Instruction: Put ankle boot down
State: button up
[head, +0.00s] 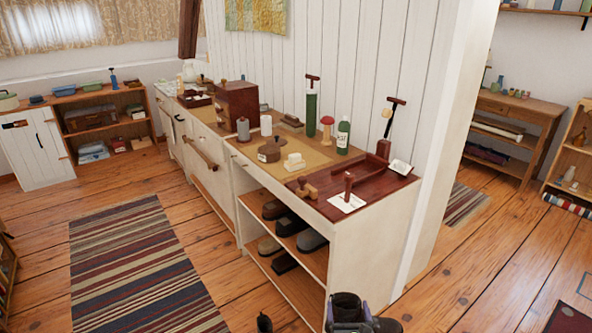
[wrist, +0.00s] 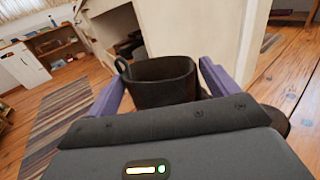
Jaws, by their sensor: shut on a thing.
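A dark ankle boot (wrist: 163,85) is between the two purple fingers of my gripper (wrist: 163,72) in the wrist view. My gripper is shut on it. Its open top and a pull loop face the camera, and its lower part is hidden behind my gripper body.
The white bench (head: 286,208) holds shoes on open shelves and brushes, bottles and a red-brown tray (head: 372,187) on top. A small dark object (head: 264,323) shows at the bottom edge.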

notch_tip(320, 180, up, 25)
jog(key=s+p, duration=0.2)
jog(key=p, duration=2)
jog(key=shift+s, duration=0.35)
jog(key=s+f, duration=0.4)
jog(key=f, duration=0.1)
jog(key=shift+s+f, duration=0.2)
jog(key=shift+f, duration=0.05)
jog(key=shift+w+a, duration=0.1)
jog(key=shift+w, duration=0.05)
